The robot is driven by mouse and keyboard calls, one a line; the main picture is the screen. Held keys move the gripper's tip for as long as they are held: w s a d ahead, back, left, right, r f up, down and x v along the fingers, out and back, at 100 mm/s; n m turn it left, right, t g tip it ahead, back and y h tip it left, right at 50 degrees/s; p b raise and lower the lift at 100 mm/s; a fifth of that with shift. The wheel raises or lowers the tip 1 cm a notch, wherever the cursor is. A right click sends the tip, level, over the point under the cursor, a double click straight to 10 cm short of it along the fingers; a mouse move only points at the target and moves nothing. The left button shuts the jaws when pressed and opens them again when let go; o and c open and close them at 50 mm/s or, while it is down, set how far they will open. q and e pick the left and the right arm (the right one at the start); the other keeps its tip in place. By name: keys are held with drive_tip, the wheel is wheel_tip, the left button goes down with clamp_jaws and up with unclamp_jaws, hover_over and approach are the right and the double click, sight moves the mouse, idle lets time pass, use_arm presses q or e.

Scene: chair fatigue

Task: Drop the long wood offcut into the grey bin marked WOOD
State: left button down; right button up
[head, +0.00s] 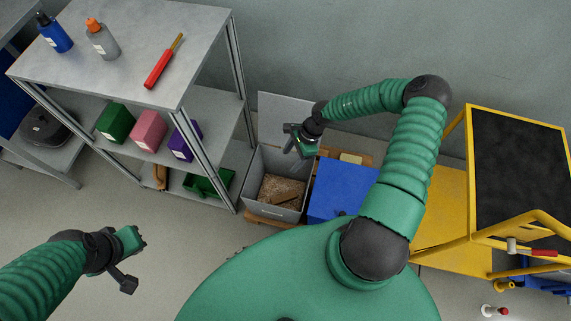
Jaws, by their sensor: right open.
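The grey bin (252,206) stands open between the shelf and the blue box, its pale lid raised behind it. The marking on its front is too small to read. Light brown shavings and a darker brown wood piece (284,197) lie inside; I cannot tell for certain whether this is the long offcut. My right gripper (300,148) is open above the back part of the bin, with nothing visible between its fingers. My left gripper (138,262) is at the lower left, over the floor, its fingers apart and empty, away from the bin.
The metal shelf (130,50) at left holds bottles, a red-handled tool and coloured boxes. A blue box (340,185) stands close right of the bin. A yellow cart (455,200) with a hammer is at right. Floor at lower left is clear.

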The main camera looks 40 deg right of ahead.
drive_tip(key=w+p+v, duration=0.1)
drive_tip(key=p+v, duration=0.1)
drive_tip(key=v, duration=0.7)
drive_tip(key=shift+s, duration=0.5)
